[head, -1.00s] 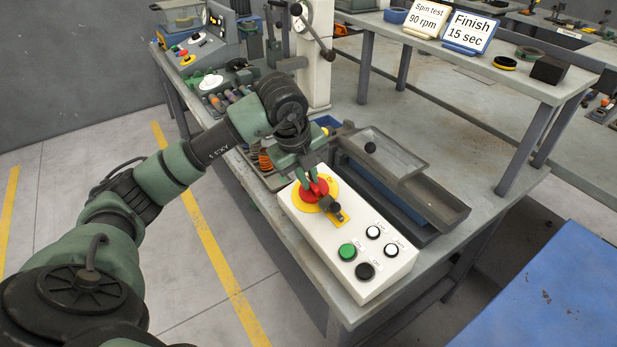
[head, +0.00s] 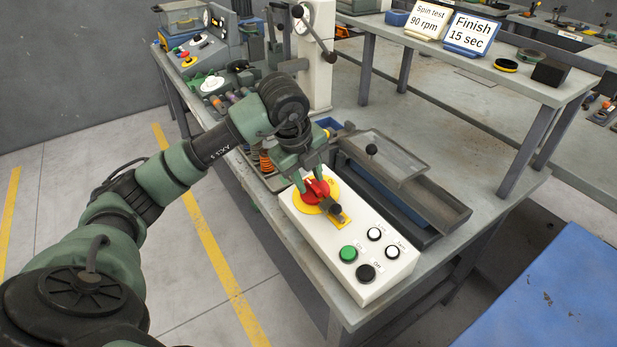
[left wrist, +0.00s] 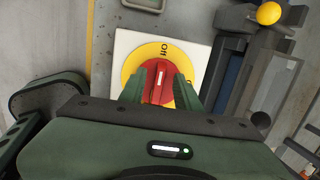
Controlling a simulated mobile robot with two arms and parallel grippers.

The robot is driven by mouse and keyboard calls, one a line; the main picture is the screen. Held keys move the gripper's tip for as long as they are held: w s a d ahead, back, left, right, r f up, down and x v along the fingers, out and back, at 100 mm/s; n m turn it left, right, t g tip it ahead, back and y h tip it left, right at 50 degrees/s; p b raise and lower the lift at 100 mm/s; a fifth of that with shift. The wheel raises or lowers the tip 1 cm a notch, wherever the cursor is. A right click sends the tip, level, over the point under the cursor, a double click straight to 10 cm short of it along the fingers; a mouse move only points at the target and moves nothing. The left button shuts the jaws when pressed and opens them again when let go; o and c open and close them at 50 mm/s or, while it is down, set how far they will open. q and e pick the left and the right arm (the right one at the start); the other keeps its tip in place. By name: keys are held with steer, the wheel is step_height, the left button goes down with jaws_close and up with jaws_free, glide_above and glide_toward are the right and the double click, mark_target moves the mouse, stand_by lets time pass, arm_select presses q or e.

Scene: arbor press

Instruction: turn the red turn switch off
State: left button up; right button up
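The red turn switch (head: 317,190) sits on a yellow round plate at the far end of a white control box (head: 335,238). In the left wrist view the red switch (left wrist: 158,84) shows a raised bar with a pale line, pointing roughly up the picture toward the "Off" label (left wrist: 165,48). My left gripper (head: 312,182) is above the switch with its green fingers spread, one on each side of the red bar. In the left wrist view, gaps show between my left gripper (left wrist: 159,92) fingers and the bar. My right gripper is out of view.
The box also has a green button (head: 347,253), a black button (head: 366,272), two white buttons and a black-and-yellow part (head: 338,212) close to the switch. A grey tray with a lid (head: 385,160) stands right of the box. The press column (head: 316,60) is behind.

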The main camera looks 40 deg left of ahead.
mark_target(302, 198)
arm_select(q)
steer(key=v, duration=0.7)
steer(key=shift+r+b, duration=0.35)
steer(key=shift+s+f, duration=0.1)
steer(key=shift+s, duration=0.05)
